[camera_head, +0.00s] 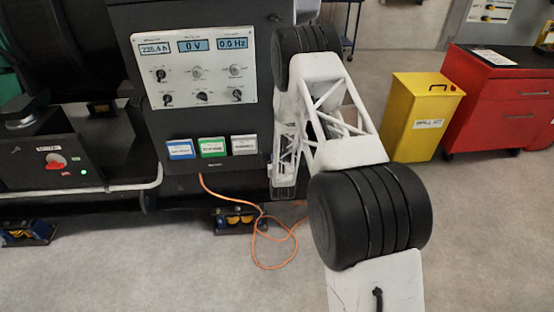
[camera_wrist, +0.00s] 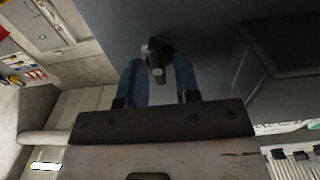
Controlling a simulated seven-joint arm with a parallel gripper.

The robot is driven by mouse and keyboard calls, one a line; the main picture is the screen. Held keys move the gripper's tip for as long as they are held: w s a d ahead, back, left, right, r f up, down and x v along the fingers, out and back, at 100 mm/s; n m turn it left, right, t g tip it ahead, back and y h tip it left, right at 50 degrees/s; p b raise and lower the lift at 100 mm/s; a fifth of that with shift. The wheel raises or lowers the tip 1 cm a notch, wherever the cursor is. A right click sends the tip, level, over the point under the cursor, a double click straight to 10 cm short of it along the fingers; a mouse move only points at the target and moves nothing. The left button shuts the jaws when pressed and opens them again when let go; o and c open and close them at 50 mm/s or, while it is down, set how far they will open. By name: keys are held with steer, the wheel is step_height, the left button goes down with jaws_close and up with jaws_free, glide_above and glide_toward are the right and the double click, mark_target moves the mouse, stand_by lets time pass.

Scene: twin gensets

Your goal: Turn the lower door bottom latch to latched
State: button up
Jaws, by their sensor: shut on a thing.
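The lower door bottom latch (camera_wrist: 157,50) shows in the wrist view as a small dark turn-handle on a grey door panel (camera_wrist: 110,25). Its lever points down the picture, towards my gripper's palm. My gripper (camera_wrist: 158,70) has its two blue fingers on either side of the latch and is shut on it. The exact contact between the fingers and the lever is hard to make out. In the head view my arm reaches to the right side of the dark genset cabinet (camera_head: 192,122), and the latch and gripper are hidden there.
An orange cable (camera_head: 262,238) lies on the floor in front of the cabinet. A yellow bin (camera_head: 420,120) and a red tool cabinet (camera_head: 505,105) stand to the right of my arm. The floor between them and the genset is mostly clear.

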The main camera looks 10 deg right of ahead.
steer(key=shift+m, duration=0.3)
steer(key=m, duration=1.1)
steer(key=d+f+m, duration=0.1)
steer(key=m, duration=0.5)
steer(key=shift+m, duration=0.3)
stand_by(0.4)
steer(key=o, duration=0.9)
steer(key=shift+c, duration=0.2)
steer(key=s, duration=0.7)
steer(key=shift+s, duration=0.4)
